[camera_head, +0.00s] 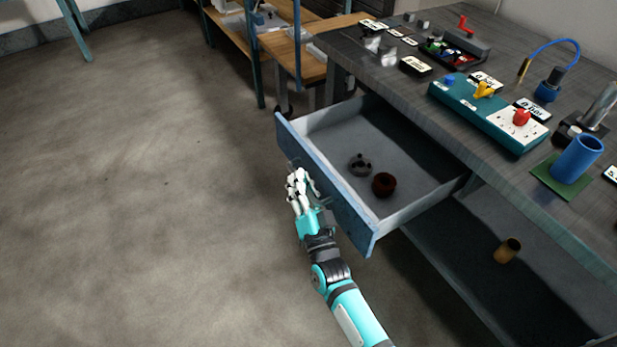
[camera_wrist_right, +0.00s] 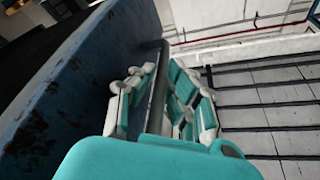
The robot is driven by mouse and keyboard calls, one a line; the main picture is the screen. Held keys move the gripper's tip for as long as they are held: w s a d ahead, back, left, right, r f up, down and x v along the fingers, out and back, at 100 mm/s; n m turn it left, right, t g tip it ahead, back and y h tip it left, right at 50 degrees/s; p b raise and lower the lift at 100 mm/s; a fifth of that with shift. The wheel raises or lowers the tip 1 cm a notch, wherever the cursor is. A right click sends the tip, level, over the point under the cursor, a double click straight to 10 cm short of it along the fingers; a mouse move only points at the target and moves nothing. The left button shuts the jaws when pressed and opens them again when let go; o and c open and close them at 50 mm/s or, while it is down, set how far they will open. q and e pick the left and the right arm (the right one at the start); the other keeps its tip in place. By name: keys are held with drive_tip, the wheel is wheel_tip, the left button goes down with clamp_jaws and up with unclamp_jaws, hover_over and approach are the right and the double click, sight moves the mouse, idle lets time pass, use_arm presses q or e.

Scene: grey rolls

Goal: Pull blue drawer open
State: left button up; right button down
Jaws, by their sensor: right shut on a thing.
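The blue drawer (camera_head: 345,215) stands pulled well out from under the workbench, and its inside is in view from above. My left gripper is not in view.
The workbench top (camera_head: 400,90) holds a teal control box (camera_head: 485,115), a blue cup (camera_head: 577,158) and several labels. A brassy cylinder (camera_head: 508,250) lies on the lower shelf. The floor (camera_head: 150,200) left of the drawer is clear.

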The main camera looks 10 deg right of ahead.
drive_tip(key=shift+a+f, duration=0.1)
drive_tip(key=shift+a, duration=0.05)
drive_tip(key=c, duration=1.6)
unclamp_jaws()
drive_tip(key=shift+c, duration=0.2)
drive_tip(key=shift+s, duration=0.25)
drive_tip(key=v, duration=1.1)
drive_tip(key=shift+s+f, duration=0.2)
drive_tip(key=shift+s, duration=0.1)
